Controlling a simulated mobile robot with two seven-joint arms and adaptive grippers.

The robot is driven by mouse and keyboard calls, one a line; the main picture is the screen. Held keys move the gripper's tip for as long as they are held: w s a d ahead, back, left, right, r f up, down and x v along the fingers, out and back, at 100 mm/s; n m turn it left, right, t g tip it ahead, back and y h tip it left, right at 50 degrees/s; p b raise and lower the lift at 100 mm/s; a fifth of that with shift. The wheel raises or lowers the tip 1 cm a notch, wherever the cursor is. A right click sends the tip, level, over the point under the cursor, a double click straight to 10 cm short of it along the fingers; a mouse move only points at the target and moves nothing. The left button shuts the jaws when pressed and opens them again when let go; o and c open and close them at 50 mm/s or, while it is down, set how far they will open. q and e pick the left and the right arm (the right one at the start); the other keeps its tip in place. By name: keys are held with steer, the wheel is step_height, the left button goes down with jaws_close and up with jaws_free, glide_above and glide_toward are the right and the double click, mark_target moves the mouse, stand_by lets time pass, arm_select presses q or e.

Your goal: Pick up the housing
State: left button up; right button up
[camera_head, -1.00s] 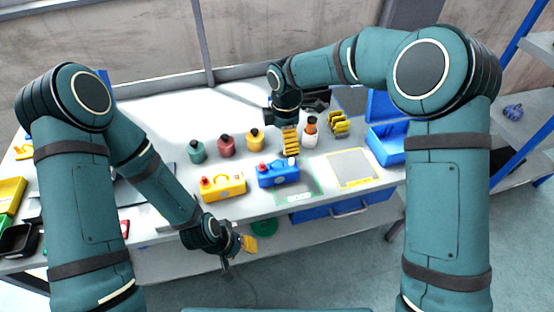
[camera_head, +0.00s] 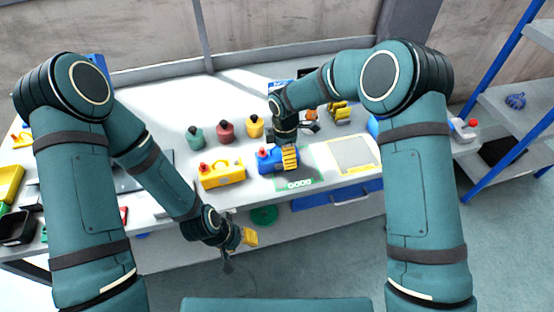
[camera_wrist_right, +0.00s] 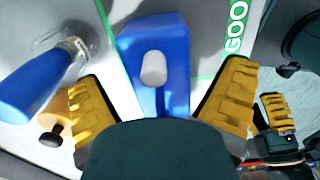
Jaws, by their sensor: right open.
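A blue housing (camera_head: 266,163) with a red button stands on the bench beside a yellow housing (camera_head: 222,175), also with a red button. My right gripper (camera_head: 287,157) is over the right part of the blue housing, its yellow fingers partly hiding it. In the right wrist view, the blue housing (camera_wrist_right: 175,75) shows between the open fingers (camera_wrist_right: 160,108), with clear gaps to both and a pale round knob on it. I cannot tell whether the fingertips reach down beside it. My left gripper (camera_head: 247,237) hangs in front of the bench edge, with its opening unclear.
Green (camera_head: 196,137), red (camera_head: 226,139) and yellow (camera_head: 254,125) bottles stand behind the housings. A green-outlined area (camera_head: 298,183) and a yellow-outlined area (camera_head: 350,154) lie to the right. A blue-handled object (camera_wrist_right: 40,80) lies close to one finger in the right wrist view.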

steer(key=shift+f, duration=0.8)
steer(key=c, duration=1.4)
steer(key=shift+r, duration=0.1)
steer(key=shift+w+r, duration=0.1)
steer(key=shift+r, duration=0.05)
step_height(320, 180, up, 10)
steer(key=shift+f+p, duration=0.1)
steer(key=shift+p, duration=0.7)
steer(key=shift+f, duration=0.15)
steer(key=shift+f+b, duration=2.8)
steer(key=shift+f, duration=2.05)
